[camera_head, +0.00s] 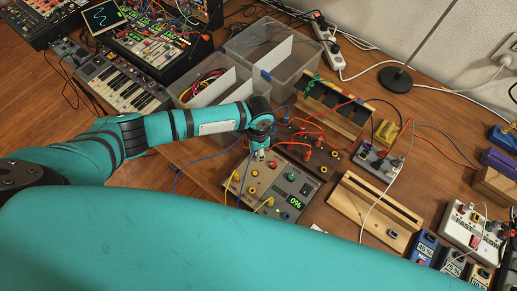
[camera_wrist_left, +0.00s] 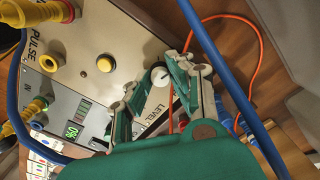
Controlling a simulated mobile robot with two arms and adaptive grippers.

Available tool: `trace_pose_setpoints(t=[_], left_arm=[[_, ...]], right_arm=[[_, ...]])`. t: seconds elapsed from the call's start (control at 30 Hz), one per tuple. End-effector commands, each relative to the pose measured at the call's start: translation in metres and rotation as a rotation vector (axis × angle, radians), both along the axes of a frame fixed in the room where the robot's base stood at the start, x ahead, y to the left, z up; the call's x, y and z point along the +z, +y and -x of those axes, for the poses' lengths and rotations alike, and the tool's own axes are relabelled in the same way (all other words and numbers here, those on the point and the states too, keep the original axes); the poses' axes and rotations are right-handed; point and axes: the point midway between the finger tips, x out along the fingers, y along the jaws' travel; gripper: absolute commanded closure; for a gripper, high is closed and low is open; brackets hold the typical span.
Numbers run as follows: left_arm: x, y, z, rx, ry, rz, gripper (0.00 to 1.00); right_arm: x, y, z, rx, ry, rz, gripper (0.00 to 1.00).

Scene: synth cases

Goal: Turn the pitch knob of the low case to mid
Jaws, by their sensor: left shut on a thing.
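A low grey-panelled case (camera_head: 282,183) stands on the table in the middle of the head view, with yellow plugs, buttons and a green display reading 0% (camera_head: 295,202). My left gripper (camera_head: 260,155) reaches down to the case's far-left part. In the left wrist view my left gripper (camera_wrist_left: 158,84) is shut on a knob with a pale round cap (camera_wrist_left: 160,76). Lettering beside it seems to read LEVEL; I see no PITCH label. The display (camera_wrist_left: 72,131), a yellow button (camera_wrist_left: 106,64) and a PULSE label also show. The knob's sides are partly hidden by the fingers. My right gripper is not in view.
A dark case (camera_head: 325,157) with orange cables stands just behind. Clear bins (camera_head: 268,60) stand farther back. A wooden rack (camera_head: 372,212) and pedals (camera_head: 422,248) are to the right. Blue cables (camera_wrist_left: 215,75) pass close to the left gripper.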

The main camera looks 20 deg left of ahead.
Motion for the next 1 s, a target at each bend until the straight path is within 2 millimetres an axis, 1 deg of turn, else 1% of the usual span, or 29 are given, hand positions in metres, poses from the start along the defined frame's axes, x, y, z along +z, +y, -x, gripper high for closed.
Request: trace_pose_setpoints(t=[0.1, 0.4, 1.0], left_arm=[[0.0017, 0.0005, -0.0012, -0.110, -0.002, 0.000, 1.00], [0.0015, 0.0003, -0.0017, -0.395, -0.003, 0.001, 1.00], [0.0012, -0.0001, -0.0024, -0.960, -0.004, 0.000, 1.00]], right_arm=[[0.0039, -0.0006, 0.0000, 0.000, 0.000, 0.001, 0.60], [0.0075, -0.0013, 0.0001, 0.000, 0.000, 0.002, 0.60], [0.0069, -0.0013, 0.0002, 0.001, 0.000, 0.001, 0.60]])
